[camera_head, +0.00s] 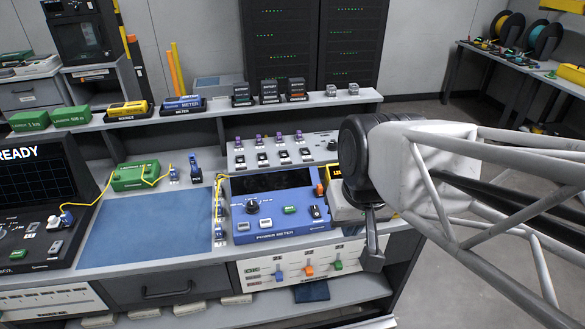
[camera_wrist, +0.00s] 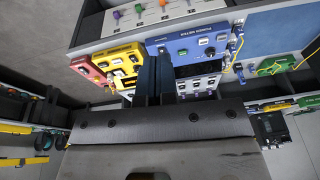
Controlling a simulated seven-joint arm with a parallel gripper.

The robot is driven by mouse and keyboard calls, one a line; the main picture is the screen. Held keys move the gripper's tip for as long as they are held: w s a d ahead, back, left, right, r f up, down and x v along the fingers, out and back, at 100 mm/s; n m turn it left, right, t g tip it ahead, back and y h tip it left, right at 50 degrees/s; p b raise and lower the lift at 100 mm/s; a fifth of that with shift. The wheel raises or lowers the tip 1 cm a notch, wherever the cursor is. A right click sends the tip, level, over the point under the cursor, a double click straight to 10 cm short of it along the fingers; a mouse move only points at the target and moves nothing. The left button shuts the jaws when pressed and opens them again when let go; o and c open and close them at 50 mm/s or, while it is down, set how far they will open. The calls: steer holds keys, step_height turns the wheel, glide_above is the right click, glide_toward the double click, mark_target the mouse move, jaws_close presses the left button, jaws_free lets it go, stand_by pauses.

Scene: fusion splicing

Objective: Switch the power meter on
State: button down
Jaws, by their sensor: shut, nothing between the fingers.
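The power meter (camera_head: 275,228) is a blue box on the bench, right of the blue mat. Its display (camera_head: 272,182) is dark. Its sloped front carries a black knob (camera_head: 253,207), a green button (camera_head: 290,210), a dark rocker-like switch (camera_head: 316,212) and two pale buttons. In the wrist view the power meter (camera_wrist: 190,49) appears upside down, partly behind my fingers. My gripper (camera_head: 372,260) points down, right of the power meter and apart from it, near the bench's front edge. In the wrist view its dark fingers (camera_wrist: 154,75) are together and empty.
A yellow unit (camera_wrist: 122,52) and a red unit (camera_wrist: 88,70) stand beside the power meter, mostly hidden by my arm in the head view. A drawer panel with coloured sliders (camera_head: 308,268) sits below. The blue mat (camera_head: 145,230) is clear.

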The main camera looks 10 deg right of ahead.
steer(key=w+a+f+m+y, duration=0.3)
steer(key=w+m, duration=0.1)
steer(key=w, duration=0.3)
steer(key=m+t+y, duration=0.3)
steer(key=m+t, duration=0.3)
steer(key=m, duration=0.8)
glide_above(315, 210)
steer(key=s, duration=0.2)
step_height(315, 210, down, 12)
steer(key=shift+w, duration=0.25)
steer(key=shift+f, duration=0.1)
steer(key=shift+w+f, duration=0.2)
steer(key=shift+f, duration=1.2)
steer(key=shift+w+f, duration=0.2)
steer(key=shift+f, duration=1.2)
steer(key=shift+w+f, duration=0.2)
steer(key=shift+f, duration=1.2)
steer(key=shift+w+f, duration=0.1)
steer(key=shift+f, duration=0.6)
steer(key=shift+r, duration=0.25)
steer(key=shift+r, duration=0.4)
